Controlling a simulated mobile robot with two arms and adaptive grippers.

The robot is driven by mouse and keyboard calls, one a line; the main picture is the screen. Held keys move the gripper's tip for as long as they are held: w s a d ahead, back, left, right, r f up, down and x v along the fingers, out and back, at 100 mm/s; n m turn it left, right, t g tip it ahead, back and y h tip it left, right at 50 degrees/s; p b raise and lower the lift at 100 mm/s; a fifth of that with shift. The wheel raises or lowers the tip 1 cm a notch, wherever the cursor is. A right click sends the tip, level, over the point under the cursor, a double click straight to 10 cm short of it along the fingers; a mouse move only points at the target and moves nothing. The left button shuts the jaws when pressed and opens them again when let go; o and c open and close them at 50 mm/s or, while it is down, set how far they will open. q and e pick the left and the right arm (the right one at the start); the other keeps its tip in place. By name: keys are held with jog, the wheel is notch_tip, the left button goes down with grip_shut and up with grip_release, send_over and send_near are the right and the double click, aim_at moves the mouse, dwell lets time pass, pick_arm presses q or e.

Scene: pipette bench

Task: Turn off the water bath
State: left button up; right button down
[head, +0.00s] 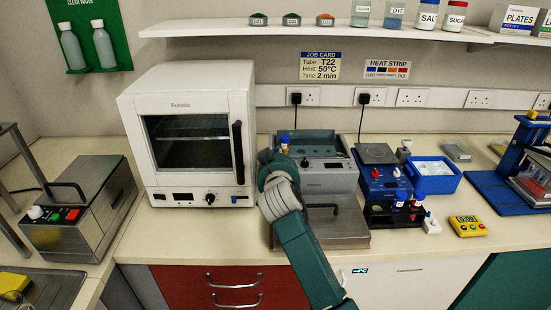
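What looks like the water bath (328,167) stands mid-counter, a grey box with an open basin at the back and a front panel with a small dark display. A blue-capped tube (285,141) stands at its back left. A steel lid-like plate with a dark handle (325,230) lies in front. My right arm reaches up from the bottom, and its gripper (268,163) is at the bath's left front edge, beside the panel. Its fingertips are hidden by the hand, so I cannot tell whether it is open or touching anything. My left gripper is not in view.
A white oven (188,80) stands close left of the gripper. A steel box with red and green buttons (90,205) is further left. Right of the bath are a blue block unit (378,190), a blue tray (434,185) and a yellow timer (467,226). A shelf (330,32) hangs above.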

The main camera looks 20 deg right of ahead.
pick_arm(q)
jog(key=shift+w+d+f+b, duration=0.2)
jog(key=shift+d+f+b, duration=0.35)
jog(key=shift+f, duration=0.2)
pick_arm(e)
jog(key=s+r, duration=0.2)
jog(key=s, duration=0.3)
jog(key=shift+s+a, duration=0.3)
jog(key=shift+a, duration=0.15)
jog(key=shift+w, duration=0.1)
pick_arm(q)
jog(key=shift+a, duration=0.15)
